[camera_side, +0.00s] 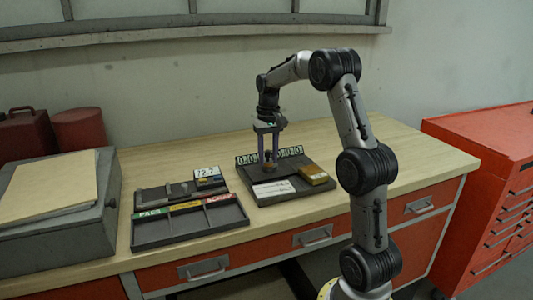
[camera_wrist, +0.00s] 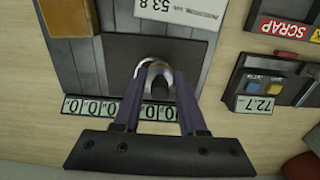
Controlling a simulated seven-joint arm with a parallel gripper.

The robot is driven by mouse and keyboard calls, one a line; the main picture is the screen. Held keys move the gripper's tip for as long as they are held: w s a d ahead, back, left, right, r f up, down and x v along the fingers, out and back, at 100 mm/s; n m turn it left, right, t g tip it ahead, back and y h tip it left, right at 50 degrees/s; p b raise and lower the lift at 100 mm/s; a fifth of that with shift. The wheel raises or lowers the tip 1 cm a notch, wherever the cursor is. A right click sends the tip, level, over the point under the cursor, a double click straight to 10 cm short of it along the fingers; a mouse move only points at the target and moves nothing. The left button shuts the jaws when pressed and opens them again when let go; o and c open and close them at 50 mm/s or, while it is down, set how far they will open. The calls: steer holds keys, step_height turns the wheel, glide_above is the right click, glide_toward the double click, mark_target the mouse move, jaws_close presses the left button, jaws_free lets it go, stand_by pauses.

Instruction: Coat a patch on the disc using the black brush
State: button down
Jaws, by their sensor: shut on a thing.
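My gripper (camera_side: 268,150) points down over a dark board (camera_side: 245,197) on the bench, with its purple fingers close together. In the wrist view my gripper (camera_wrist: 161,84) is shut on a small dark thing, which looks like the black brush (camera_wrist: 160,88). Right at the fingertips is a round, pale metallic piece (camera_wrist: 152,66) that looks like the disc. The fingers cover part of it. I cannot tell whether the brush touches the disc. The disc's coated state is too small to judge.
On the board lie a white card reading 53.8 (camera_wrist: 182,9), a yellow-brown block (camera_side: 314,175) and a row of number counters (camera_wrist: 92,108). To the left are a labelled sorting tray (camera_side: 190,229) and a box reading 72.7 (camera_wrist: 262,90). Bench right of the board is clear.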

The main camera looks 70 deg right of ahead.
mark_target(266, 163)
steer(key=shift+d+r, duration=0.15)
steer(key=shift+d, duration=1)
steer(key=shift+d+r, duration=0.15)
steer(key=shift+d, duration=1)
steer(key=shift+a+f, duration=0.15)
steer(key=shift+a, duration=2.9)
steer(key=shift+r, duration=3.7)
